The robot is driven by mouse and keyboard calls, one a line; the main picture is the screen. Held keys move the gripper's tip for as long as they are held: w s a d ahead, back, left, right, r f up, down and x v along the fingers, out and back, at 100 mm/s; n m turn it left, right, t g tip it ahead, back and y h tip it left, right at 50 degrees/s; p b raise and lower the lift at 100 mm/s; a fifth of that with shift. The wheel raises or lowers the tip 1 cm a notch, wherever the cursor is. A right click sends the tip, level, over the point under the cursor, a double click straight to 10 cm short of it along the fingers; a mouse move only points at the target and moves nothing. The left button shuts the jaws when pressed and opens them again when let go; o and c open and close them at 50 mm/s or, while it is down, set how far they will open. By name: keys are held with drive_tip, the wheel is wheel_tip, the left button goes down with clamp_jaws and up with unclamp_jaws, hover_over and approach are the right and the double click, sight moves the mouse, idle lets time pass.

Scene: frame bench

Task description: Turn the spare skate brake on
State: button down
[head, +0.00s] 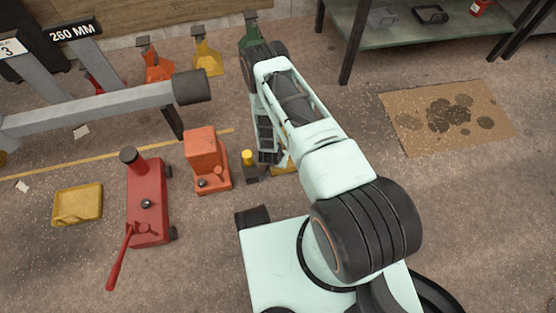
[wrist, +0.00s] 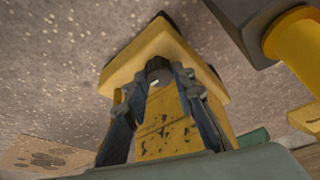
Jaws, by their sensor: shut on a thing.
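The yellow skate (wrist: 150,55) fills the middle of the wrist view, with dark wheels partly showing at its edges. In the head view only a yellow sliver of it (head: 285,168) shows, mostly hidden under my arm. A dark round knob (wrist: 158,70) with a pale mark stands on the skate. My gripper (wrist: 160,80) is shut on this knob, one finger on each side. A scuffed yellow surface (wrist: 165,125) shows between the fingers. I cannot tell whether the knob's setting is on or off. In the head view my gripper (head: 268,152) is low, near the floor.
A dark block with a yellow cylinder (head: 249,163) stands close to the gripper's left; it looms in the wrist view (wrist: 295,45). Further left are an orange jack (head: 205,155), a red trolley jack (head: 147,195) and a yellow tray (head: 78,204). Stained cardboard (head: 450,115) lies right.

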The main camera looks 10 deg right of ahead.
drive_tip(key=c, duration=1.9)
unclamp_jaws()
drive_tip(key=v, duration=1.2)
